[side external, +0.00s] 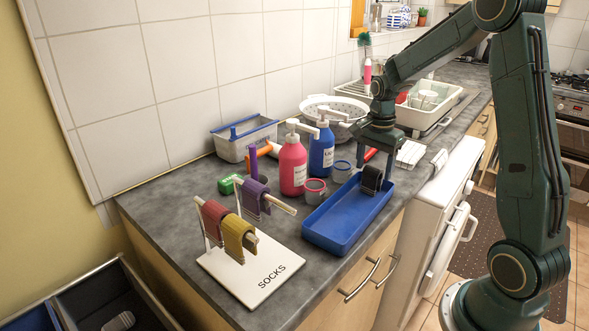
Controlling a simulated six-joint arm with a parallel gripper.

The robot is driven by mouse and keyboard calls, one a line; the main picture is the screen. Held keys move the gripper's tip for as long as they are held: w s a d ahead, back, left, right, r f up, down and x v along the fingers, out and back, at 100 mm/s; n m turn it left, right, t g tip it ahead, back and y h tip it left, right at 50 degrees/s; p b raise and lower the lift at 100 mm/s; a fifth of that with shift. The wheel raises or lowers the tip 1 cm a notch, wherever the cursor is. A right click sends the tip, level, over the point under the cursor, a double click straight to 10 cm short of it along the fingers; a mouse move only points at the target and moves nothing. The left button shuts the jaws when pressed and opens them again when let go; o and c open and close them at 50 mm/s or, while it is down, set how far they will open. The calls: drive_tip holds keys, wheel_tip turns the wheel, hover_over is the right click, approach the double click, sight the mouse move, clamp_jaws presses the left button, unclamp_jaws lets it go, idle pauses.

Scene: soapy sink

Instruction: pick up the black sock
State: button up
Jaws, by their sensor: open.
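The black sock (371,179) appears as a small dark folded bundle at the far end of the blue tray (325,238). My gripper (376,168) is right at the sock, pointing down with its jaws open. The fingers seem to be on either side of the sock, but I cannot tell whether they touch it. The gripper hides part of the sock's upper side.
A white rack marked SOCKS (262,277) holds red (213,217), yellow (238,237) and purple (256,197) socks. Pink (293,168) and blue (321,150) pump bottles stand left of the gripper. A dish rack (436,119) is behind. An open drawer (90,297) lies front left.

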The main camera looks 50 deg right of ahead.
sight(373, 168)
drive_tip(key=shift+c, duration=0.5)
drive_tip(key=c, duration=0.9)
drive_tip(key=shift+r, duration=0.15)
drive_tip(key=shift+c, duration=0.2)
wheel_tip(373, 168, up, 20)
drive_tip(key=w+a, duration=0.1)
drive_tip(key=a, duration=3.2)
drive_tip(key=shift+a+n, duration=0.2)
drive_tip(key=shift+n, duration=0.1)
